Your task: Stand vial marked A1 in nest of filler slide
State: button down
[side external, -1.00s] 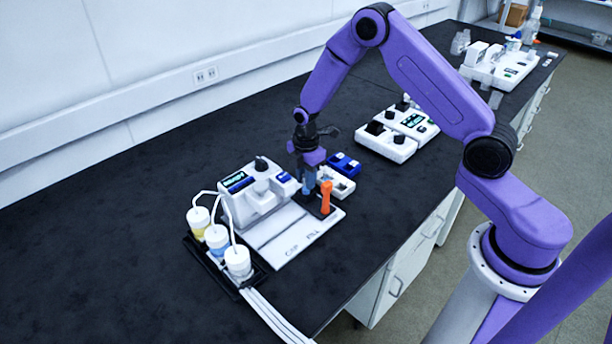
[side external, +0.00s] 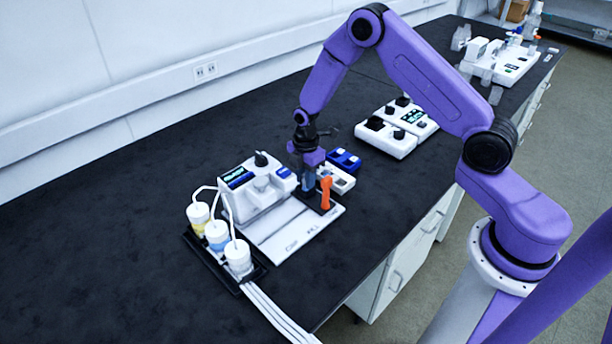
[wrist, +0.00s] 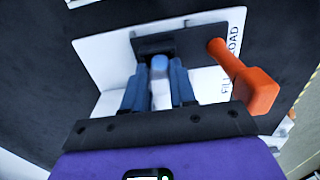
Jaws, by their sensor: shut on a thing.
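My gripper (side external: 308,184) points down over the right end of the white filler base plate (side external: 272,232). In the wrist view its two blue fingers (wrist: 159,88) are shut on a small vial with a pale blue top (wrist: 159,66). The mark on the vial cannot be read. The dark filler slide (wrist: 200,44) lies just beyond the vial, with a raised black block (wrist: 155,46) close to the vial's far side. Whether the vial's foot is inside the nest is hidden. An orange handle (side external: 326,192) stands on the slide, right of my gripper.
The white filler machine (side external: 250,188) stands left of my gripper. White-capped bottles with tubes (side external: 218,235) stand in a black tray farther left. A blue rack (side external: 344,160) and a white tray (side external: 340,180) sit close behind. White instruments (side external: 386,138) stand farther back.

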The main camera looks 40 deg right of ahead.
jog(key=c, duration=0.8)
grip_release()
jog(key=shift+c, duration=0.2)
jog(key=shift+r, duration=4.05)
jog(key=s+a+r+m, duration=0.1)
jog(key=s+a+r, duration=0.3)
jog(key=s+r, duration=0.3)
jog(key=s+a+r+m, duration=0.2)
jog(key=s+a+r, duration=0.25)
jog(key=s, duration=0.55)
jog(key=s+d+r+m, duration=0.1)
jog(key=s+d+r, duration=0.1)
jog(key=s, duration=0.7)
jog(key=s+d+r+m, duration=0.1)
jog(key=s+d, duration=0.1)
jog(key=s, duration=0.6)
jog(key=shift+s+r, duration=0.35)
jog(key=shift+r, duration=0.05)
